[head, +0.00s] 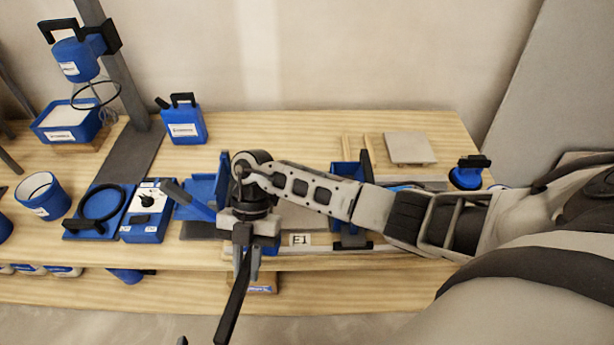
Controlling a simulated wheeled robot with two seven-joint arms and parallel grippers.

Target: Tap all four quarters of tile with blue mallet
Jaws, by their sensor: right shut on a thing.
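My right arm reaches in from the right. Its gripper (243,268) is over the front edge of the workbench and shut on a long black handle (232,308), which slants down past the edge. I take this as the mallet's handle; its head cannot be made out clearly, and a bit of blue shows behind the fingers. A grey tile surface (298,216) lies on the bench behind my forearm, mostly hidden, with a label "E1" (300,240) at its front. I cannot tell whether anything touches the tile. My left gripper is not in view.
A loose grey tile (410,148) and a blue suction-cup-like tool (467,172) lie farther right. A blue control box (147,212), blue cup (43,196) and blue jug (183,120) stand left.

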